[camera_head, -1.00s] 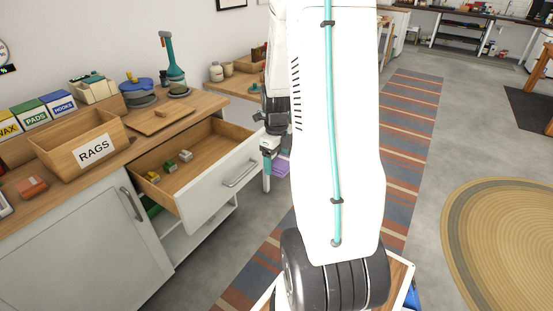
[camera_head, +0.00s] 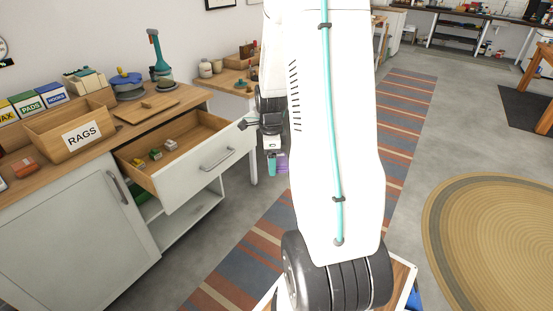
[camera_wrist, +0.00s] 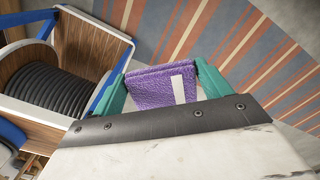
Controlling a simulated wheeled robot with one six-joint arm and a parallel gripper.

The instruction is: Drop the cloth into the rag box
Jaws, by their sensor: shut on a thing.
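A purple cloth (camera_wrist: 160,88) with a pale stripe is held between the two teal fingers of my gripper (camera_wrist: 158,80) in the wrist view. In the head view my gripper (camera_head: 277,164) hangs to the right of the open drawer, with a little of the cloth (camera_head: 282,168) showing beside the fingers. The rag box (camera_head: 50,137), a wooden open box with a RAGS label, stands on the bench at the left. My gripper is well apart from it. Its inside is only partly visible.
The drawer (camera_head: 203,178) stands open below the bench top, with several small blocks in it. A teal tool (camera_head: 159,55), a cutting board (camera_head: 147,109) and labelled boxes stand on the bench. A striped rug (camera_head: 233,263) covers the clear floor.

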